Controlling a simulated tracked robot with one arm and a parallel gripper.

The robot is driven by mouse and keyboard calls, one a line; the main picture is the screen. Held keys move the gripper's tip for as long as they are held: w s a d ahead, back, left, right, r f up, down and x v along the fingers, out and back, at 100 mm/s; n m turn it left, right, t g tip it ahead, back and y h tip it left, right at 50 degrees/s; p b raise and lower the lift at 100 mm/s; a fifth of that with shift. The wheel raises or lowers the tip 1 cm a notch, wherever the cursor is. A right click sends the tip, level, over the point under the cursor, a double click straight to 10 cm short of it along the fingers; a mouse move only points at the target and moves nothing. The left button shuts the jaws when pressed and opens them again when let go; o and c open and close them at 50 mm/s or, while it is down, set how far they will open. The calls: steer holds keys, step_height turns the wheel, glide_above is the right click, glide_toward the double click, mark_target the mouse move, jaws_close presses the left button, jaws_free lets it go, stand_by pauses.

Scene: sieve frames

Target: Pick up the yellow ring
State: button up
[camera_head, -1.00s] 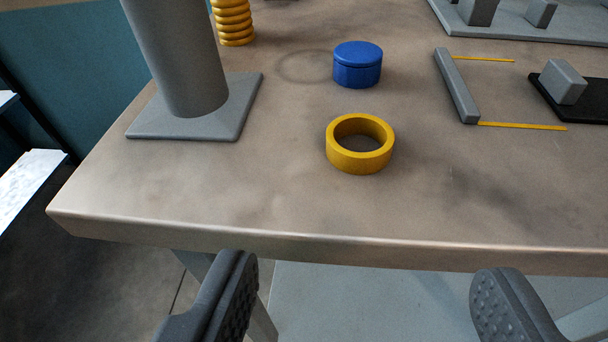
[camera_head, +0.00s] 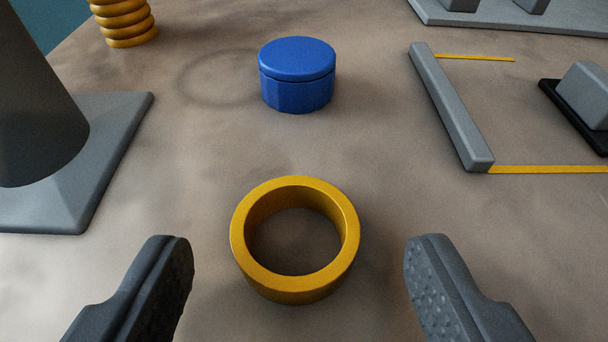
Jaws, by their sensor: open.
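The yellow ring (camera_head: 295,287) lies flat on the brown table (camera_head: 400,190), hole facing up, with the bare table top showing through it. My gripper (camera_head: 299,265) is open and empty. Its left finger shows to the left of the ring and its right finger to the right, with a gap on each side. Neither finger appears to touch the ring. How high the fingertips are above the table is hard to tell.
A blue lidded round container (camera_head: 297,80) stands behind the ring. A grey column on a square base (camera_head: 100,140) is at left, with a ribbed yellow stack (camera_head: 125,22) behind. A grey bar (camera_head: 450,105), yellow lines and a grey block (camera_head: 585,92) are at right.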

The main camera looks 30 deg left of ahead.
steer(key=shift+x, duration=1.05)
steer(key=shift+c, duration=0.3)
steer(key=c, duration=1)
steer(key=shift+r, duration=0.1)
